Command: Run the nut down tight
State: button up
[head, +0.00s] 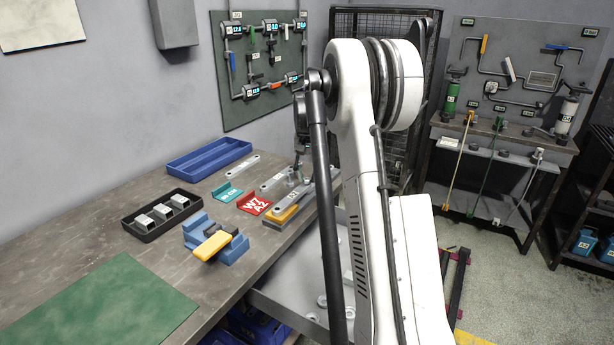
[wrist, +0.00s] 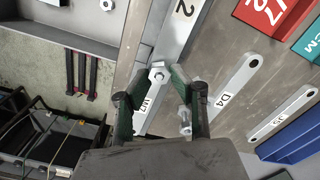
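A hex nut (wrist: 158,73) sits on a grey metal bar (wrist: 181,32) in the wrist view, with a stud-like end beside it. My gripper (wrist: 153,80) is above the bar, its two dark green fingers apart with the nut between the tips; I see no clear contact. A second bolt or nut (wrist: 186,118) shows nearer, beside the right finger. A label reading W7 (wrist: 147,104) lies between the fingers. In the head view, the grey bar marked A2 (head: 293,196) lies at the table's right edge, and my arm hides much of the work spot.
Flat bars marked D4 (wrist: 226,98) and J5 (wrist: 283,113) lie beside the work spot. A red tray (head: 254,203), a teal tray (head: 227,192), a blue bin (head: 208,160) and a black tray of blocks (head: 150,230) stand on the table. The green mat (head: 100,308) is clear.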

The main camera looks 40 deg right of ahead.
grip_shut()
jog(key=m, duration=1.2)
jog(key=shift+m, duration=0.4)
jog(key=m, duration=1.1)
jog(key=shift+w, duration=0.1)
